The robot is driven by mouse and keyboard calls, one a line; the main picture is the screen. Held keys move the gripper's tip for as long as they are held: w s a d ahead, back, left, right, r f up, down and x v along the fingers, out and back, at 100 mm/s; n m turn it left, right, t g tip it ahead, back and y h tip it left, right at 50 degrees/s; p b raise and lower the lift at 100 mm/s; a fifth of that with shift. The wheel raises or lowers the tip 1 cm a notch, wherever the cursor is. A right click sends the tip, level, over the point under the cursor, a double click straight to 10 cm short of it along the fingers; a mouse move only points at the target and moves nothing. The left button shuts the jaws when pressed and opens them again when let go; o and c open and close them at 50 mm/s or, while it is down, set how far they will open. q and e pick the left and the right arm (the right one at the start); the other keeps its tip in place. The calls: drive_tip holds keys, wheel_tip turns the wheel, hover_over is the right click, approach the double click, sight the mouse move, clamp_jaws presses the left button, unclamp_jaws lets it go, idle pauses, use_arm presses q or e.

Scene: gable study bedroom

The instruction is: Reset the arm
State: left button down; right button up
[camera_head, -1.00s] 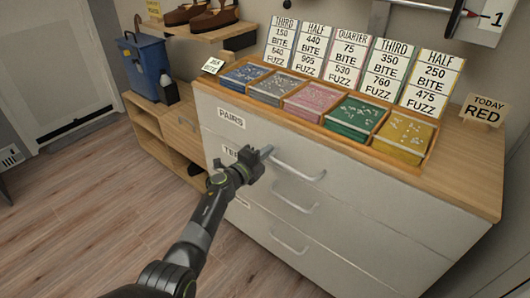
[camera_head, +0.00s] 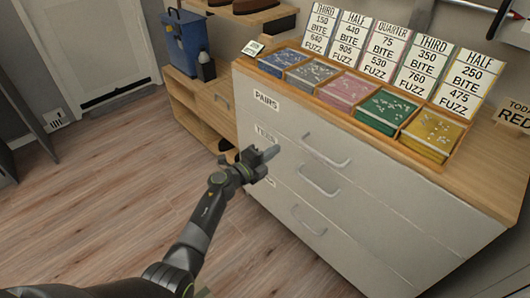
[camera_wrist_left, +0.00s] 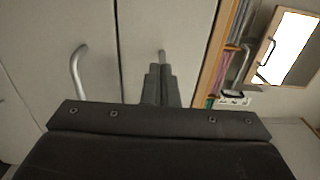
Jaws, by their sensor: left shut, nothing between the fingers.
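My left gripper (camera_head: 268,154) is shut and empty in the head view, at the end of the black arm reaching in from the lower left. It is in front of the white drawer unit (camera_head: 330,215), to the left of the drawer handles, and covers part of a drawer label. In the left wrist view the closed fingers (camera_wrist_left: 161,85) point toward the drawer fronts, with a metal handle (camera_wrist_left: 79,72) to their left. Whether the fingertips touch anything is unclear. The right gripper is not in view.
A wooden tray (camera_head: 398,134) with several coloured card stacks sits on the drawer unit, with price cards (camera_head: 425,60) behind it. A low wooden shelf (camera_head: 215,95) with a blue bin (camera_head: 186,42) stands to the left. The wooden floor (camera_head: 90,200) at left is clear.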

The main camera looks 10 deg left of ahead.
use_arm(q)
drive_tip(key=shift+v, duration=1.5)
drive_tip(key=s+a+f+n+g+y+p, duration=0.1)
drive_tip(key=s+a+f+n+y+p, duration=0.15)
drive_tip(key=s+a+f+n, duration=0.5)
drive_tip(key=s+a+f+n+g+y+p, duration=0.1)
drive_tip(key=s+a+f+n+y, duration=0.25)
drive_tip(key=s+f, duration=0.45)
drive_tip(key=s+a+f+n+g+y+p, duration=0.15)
drive_tip(key=s+a+f+n+y, duration=0.35)
drive_tip(key=f, duration=0.5)
drive_tip(key=s+a+f+n+g+p, duration=0.1)
drive_tip(key=s+f+n+g, duration=0.2)
drive_tip(key=s, duration=0.9)
drive_tip(key=s+a+f+n+g+p, duration=0.2)
drive_tip(key=s+f+n+g, duration=0.1)
drive_tip(key=s, duration=0.9)
drive_tip(key=s+a+f+n+g+y+p, duration=0.1)
drive_tip(key=s+a+f+n+g, duration=0.1)
drive_tip(key=s, duration=1.1)
wheel_tip(320, 180, down, 3)
drive_tip(key=shift+n+g, duration=0.75)
drive_tip(key=shift+n, duration=0.35)
drive_tip(key=shift+a, duration=0.15)
